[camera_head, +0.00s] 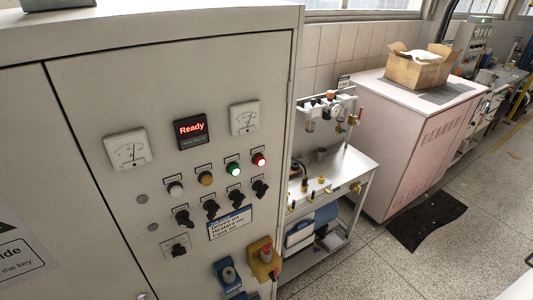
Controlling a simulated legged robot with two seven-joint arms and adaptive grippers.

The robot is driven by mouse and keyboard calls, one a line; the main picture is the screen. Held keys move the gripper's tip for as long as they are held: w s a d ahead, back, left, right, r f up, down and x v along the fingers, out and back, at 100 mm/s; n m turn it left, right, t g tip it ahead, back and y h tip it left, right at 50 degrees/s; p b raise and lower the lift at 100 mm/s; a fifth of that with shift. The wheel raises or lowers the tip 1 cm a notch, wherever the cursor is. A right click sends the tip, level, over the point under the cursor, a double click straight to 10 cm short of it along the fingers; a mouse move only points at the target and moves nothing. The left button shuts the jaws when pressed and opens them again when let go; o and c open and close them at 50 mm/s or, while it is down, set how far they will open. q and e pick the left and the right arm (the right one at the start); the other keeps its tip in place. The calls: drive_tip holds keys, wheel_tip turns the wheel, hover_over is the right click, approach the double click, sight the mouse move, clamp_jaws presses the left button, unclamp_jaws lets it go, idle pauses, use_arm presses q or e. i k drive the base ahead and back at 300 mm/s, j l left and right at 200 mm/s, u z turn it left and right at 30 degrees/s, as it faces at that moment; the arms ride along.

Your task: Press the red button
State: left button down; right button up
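A grey control cabinet (85,85) fills the left of the head view. A small round red button or lamp (259,159) sits on its front panel, at the right end of a row beside a green one (233,169). Lower down, a yellow box (262,270) carries a red knob-like button (267,254); a blue box with a dark knob (228,273) is to its left. I cannot tell whether either red part is pressed. Neither of my grippers is in view.
To the right stand a metal bench (345,165) with fittings and a pink cabinet (405,140) bearing a cardboard box (418,70). A dark mat (427,221) lies on open floor.

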sight(260, 161)
drive_tip(key=i+l+u, duration=0.1)
drive_tip(key=l+u, duration=0.4)
drive_tip(key=l, duration=1.05)
